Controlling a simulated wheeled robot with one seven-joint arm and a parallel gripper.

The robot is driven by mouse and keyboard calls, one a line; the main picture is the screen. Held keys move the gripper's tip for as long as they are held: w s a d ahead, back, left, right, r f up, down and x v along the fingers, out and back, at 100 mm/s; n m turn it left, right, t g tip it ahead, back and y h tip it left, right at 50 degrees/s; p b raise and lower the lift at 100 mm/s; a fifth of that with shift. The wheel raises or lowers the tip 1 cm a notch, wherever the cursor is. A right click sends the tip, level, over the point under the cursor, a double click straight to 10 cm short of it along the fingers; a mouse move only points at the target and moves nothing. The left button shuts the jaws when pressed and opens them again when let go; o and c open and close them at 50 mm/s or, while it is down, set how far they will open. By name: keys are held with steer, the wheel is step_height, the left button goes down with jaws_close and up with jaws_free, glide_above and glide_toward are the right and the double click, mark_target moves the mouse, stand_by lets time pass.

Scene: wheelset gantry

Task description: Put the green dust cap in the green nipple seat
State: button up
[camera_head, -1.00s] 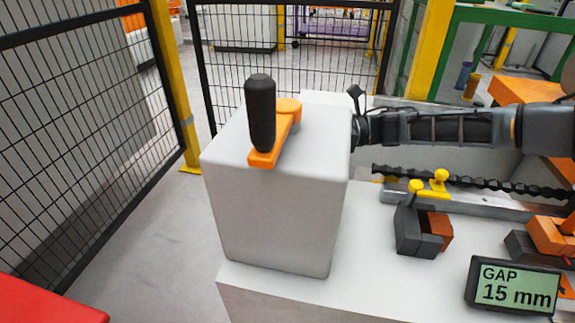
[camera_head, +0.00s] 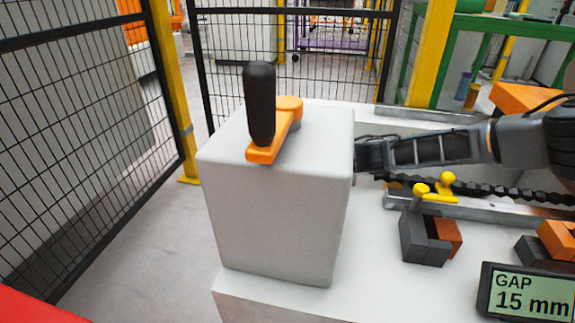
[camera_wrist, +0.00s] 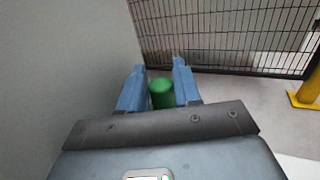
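The green dust cap (camera_wrist: 162,95) shows in the wrist view between the two blue fingers of my gripper (camera_wrist: 160,90). Both fingers lie against its sides, and the floor shows beyond it. In the head view the gripper and the cap are hidden behind the large grey block (camera_head: 275,205), where my arm reaches in from the right. The green nipple seat cannot be made out in either view.
A lever with a black handle (camera_head: 260,105) and orange arm sits on the block. Right of it are a dark clamp block (camera_head: 418,240), yellow knobs (camera_head: 446,180), a toothed bar (camera_head: 520,192) and a gap display (camera_head: 530,293). Mesh fencing (camera_head: 90,140) stands left and behind.

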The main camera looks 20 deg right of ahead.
steer(key=o, duration=0.4)
steer(key=p+v, duration=0.2)
steer(key=v, duration=1)
stand_by(0.3)
